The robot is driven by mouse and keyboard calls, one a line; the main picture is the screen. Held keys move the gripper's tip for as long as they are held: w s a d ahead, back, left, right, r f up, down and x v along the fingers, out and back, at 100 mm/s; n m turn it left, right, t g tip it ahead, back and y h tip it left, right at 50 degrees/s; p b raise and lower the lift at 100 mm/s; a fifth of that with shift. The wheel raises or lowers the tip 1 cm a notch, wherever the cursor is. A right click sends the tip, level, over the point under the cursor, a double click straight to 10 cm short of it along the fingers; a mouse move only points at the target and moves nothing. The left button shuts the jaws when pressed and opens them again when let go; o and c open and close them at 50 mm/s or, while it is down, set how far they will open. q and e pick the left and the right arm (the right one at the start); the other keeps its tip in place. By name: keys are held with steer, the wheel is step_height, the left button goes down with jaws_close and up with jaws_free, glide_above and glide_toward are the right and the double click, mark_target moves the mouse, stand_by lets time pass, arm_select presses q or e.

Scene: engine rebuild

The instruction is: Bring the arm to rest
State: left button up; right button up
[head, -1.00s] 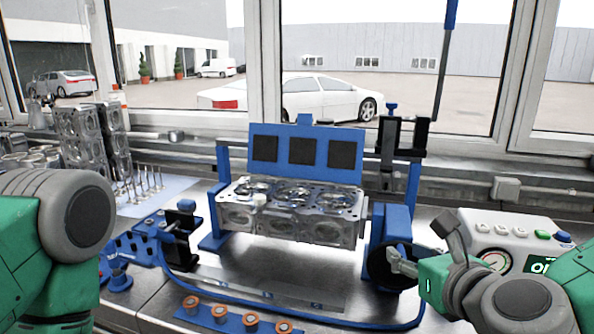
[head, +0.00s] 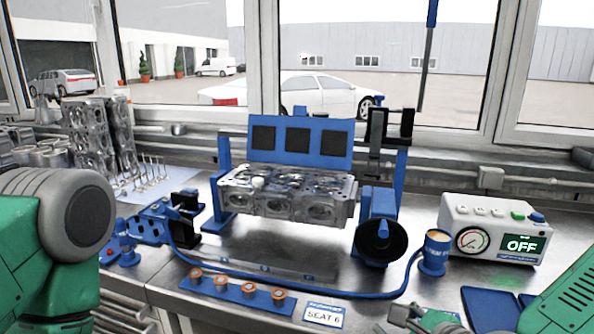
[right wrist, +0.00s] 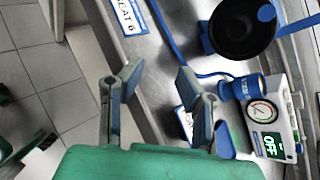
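My right gripper (head: 425,318) is partly in the head view at the bottom edge. In the right wrist view its two fingers (right wrist: 160,84) are spread apart with nothing between them, above the bench front edge and floor. My left arm shows only as a green and grey link at the left of the head view; its gripper is out of view. The silver cylinder head (head: 290,195) sits in the blue stand. The stand's black handwheel (head: 380,241) is clear of the right gripper; it also shows in the right wrist view (right wrist: 243,30).
A gauge box (head: 495,230) reading OFF stands at the right, beside a blue cup (head: 435,252). A blue strip (head: 256,300) with several copper-coloured rings and a "SEAT 6" label (head: 323,314) lie at the front. Valves and metal castings (head: 88,140) stand at the back left.

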steer(key=s+d+f+n+g+b, duration=0.1)
steer(key=s+f+n+g, duration=0.2)
steer(key=s+f+n, duration=0.45)
steer(key=s+d+f+n+g+b, duration=0.1)
steer(key=s+f+n+g, duration=0.2)
steer(key=f, duration=0.7)
steer(key=s+d+f+n+g+h+b, duration=0.2)
steer(key=s+d+f+n+g+h, duration=0.1)
steer(key=s+d+f+n, duration=0.7)
steer(key=s+f+n+g, duration=0.1)
steer(key=s+n, duration=0.3)
steer(key=n, duration=0.2)
steer(key=shift+d+f+g+h, duration=0.3)
steer(key=shift+d, duration=0.1)
steer(key=shift+w, duration=0.2)
